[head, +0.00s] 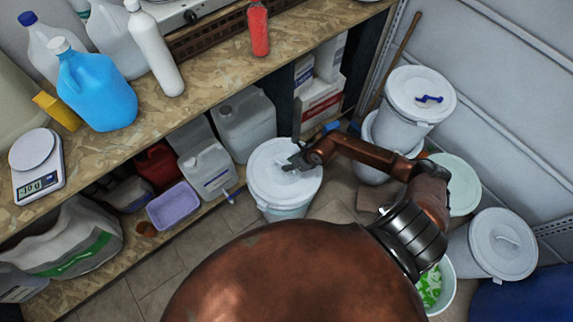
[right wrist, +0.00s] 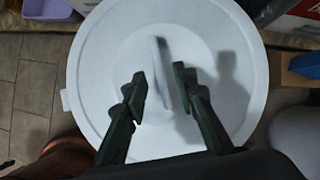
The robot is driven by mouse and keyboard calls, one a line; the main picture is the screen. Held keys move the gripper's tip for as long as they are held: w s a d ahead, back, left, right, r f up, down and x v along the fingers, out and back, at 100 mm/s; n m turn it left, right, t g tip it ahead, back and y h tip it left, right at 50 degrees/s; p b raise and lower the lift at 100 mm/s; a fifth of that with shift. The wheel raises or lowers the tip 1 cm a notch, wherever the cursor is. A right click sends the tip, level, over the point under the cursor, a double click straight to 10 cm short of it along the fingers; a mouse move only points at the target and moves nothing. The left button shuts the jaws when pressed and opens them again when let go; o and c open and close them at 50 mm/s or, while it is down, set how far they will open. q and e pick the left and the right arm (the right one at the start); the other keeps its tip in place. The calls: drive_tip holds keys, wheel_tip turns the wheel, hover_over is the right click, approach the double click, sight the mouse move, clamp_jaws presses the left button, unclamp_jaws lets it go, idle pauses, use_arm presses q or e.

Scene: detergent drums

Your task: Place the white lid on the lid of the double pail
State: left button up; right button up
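A white lid (head: 270,182) with a raised handle sits on a white pail (head: 284,212) on the floor beside the shelf. In the right wrist view the lid (right wrist: 105,60) fills the middle, and its narrow handle (right wrist: 161,55) stands ahead of and between my fingers. My right gripper (head: 293,162) is over this lid; its fingers (right wrist: 160,88) are open, one on each side of the handle's line, with nothing held. The double pail, two stacked pails (head: 392,133), stands at the upper right with its own white lid (head: 410,90). My left gripper is not in view.
A blue item (head: 429,99) lies on the double pail's lid. A grey-white lidded pail (head: 503,243) leans at the lower right near an open bucket (head: 443,290) with green contents. A pale green round top (head: 462,185) is behind my arm. The shelf (head: 220,75) edges the left.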

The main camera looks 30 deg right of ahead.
drive_tip(key=p+v, duration=0.1)
drive_tip(key=v, duration=0.6)
drive_tip(key=shift+s+r, duration=0.2)
drive_tip(key=shift+r, duration=0.15)
